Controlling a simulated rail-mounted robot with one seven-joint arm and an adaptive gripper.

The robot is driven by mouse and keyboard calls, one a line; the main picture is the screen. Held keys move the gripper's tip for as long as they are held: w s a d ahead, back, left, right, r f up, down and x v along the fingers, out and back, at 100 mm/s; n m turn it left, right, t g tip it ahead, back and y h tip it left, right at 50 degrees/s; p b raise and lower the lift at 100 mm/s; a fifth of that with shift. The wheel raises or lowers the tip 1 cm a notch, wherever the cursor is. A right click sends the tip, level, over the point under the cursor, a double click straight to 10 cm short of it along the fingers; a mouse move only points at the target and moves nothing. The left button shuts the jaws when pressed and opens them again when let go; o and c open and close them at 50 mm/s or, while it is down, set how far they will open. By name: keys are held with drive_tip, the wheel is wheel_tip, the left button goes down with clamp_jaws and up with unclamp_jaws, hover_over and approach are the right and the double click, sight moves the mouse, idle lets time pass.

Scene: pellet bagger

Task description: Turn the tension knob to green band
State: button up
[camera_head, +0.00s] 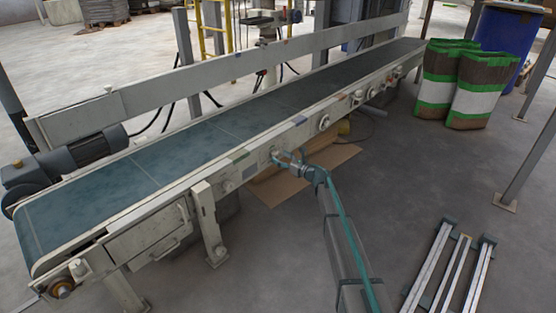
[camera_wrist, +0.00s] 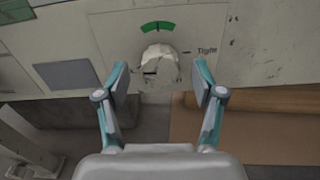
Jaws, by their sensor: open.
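The tension knob (camera_wrist: 160,68) is a pale, worn round knob on the conveyor's side panel in the wrist view. A green band (camera_wrist: 158,27) with a dark mark arcs on the panel just above it, and lettering that seems to read "Tight" is at its right. My gripper (camera_wrist: 160,82) is open, with one finger on each side of the knob and visible gaps to it. In the head view my gripper (camera_head: 285,158) is at the conveyor's near side rail and mostly covers the knob. The knob's pointer direction is not clear.
The conveyor belt (camera_head: 190,150) runs above the panel, with a motor (camera_head: 90,147) at its left end. A cardboard sheet (camera_head: 300,170) lies on the floor below. Filled bags (camera_head: 472,90) and metal rails (camera_head: 450,265) stand or lie at the right. The floor between is clear.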

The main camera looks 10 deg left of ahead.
drive_tip(key=shift+x, duration=1.05)
drive_tip(key=c, duration=1.1)
drive_tip(key=shift+c, duration=0.2)
drive_tip(key=shift+r+m+p, duration=0.1)
drive_tip(key=shift+m+p, duration=0.2)
